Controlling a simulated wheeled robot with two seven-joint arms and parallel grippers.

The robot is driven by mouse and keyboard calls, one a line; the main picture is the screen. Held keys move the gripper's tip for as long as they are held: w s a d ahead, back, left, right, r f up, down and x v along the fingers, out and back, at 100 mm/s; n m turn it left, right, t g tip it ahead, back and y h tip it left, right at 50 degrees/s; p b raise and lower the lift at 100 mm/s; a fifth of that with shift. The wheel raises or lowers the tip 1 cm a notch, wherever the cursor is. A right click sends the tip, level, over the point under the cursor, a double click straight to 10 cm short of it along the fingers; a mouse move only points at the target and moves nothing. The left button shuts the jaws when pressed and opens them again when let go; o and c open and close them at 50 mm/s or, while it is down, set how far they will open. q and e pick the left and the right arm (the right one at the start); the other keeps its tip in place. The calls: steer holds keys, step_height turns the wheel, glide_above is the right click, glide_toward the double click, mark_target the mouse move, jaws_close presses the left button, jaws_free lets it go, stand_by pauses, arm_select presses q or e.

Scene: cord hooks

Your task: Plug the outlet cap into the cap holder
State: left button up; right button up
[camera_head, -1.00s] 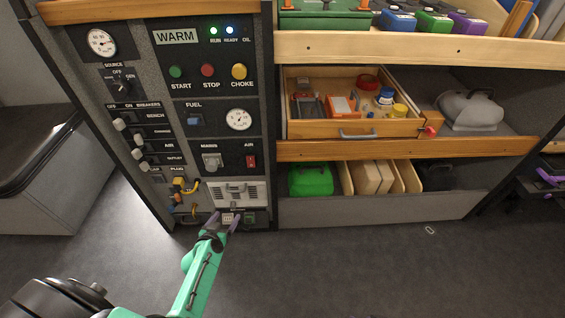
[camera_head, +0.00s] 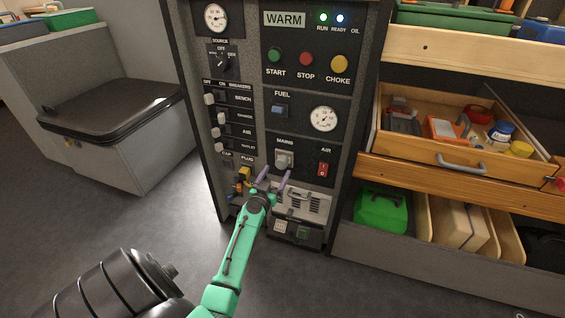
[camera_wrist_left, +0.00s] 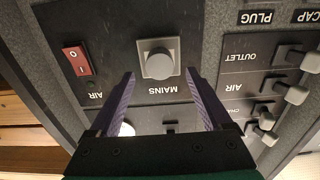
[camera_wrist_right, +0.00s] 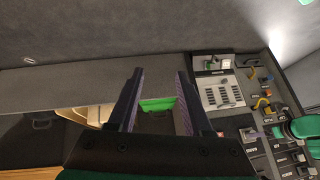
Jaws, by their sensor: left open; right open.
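In the head view my left gripper (camera_head: 272,179) is open and empty in front of the MAINS switch (camera_head: 285,159), with its purple fingers pointing at the panel. In the left wrist view its fingers (camera_wrist_left: 160,76) stand either side of the MAINS knob (camera_wrist_left: 158,62), apart from it. The labels CAP (camera_head: 227,154) and PLUG (camera_head: 247,161) mark the lower left panel, with a yellow plug (camera_head: 243,174) below them. The outlet cap and its holder are too small and partly hidden to tell apart.
A white vented box (camera_head: 303,203) and a lower outlet strip (camera_head: 281,226) sit at the panel's foot. An open drawer (camera_head: 443,155) and a shelf with a green case (camera_head: 380,211) stand to the right.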

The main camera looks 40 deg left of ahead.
mark_target(280, 165)
arm_select(q)
steer(key=b+x, duration=0.1)
steer(key=x, duration=0.2)
steer(key=shift+w+a+f, duration=0.1)
steer(key=shift+w+a, duration=0.05)
steer(key=shift+w, duration=0.25)
steer(key=shift+w+a, duration=0.2)
steer(key=shift+w, duration=0.4)
arm_select(e)
steer(key=a, duration=0.1)
steer(key=a+f+t+y, duration=0.1)
steer(key=w+a+t, duration=0.1)
steer(key=shift+a+f, duration=0.1)
steer(key=shift+f, duration=0.3)
arm_select(q)
steer(key=shift+c, duration=0.3)
jaws_close()
steer(key=shift+s, duration=0.15)
steer(key=shift+p+v, duration=0.6)
steer(key=shift+v, duration=2.3)
arm_select(e)
steer(key=shift+r, duration=0.8)
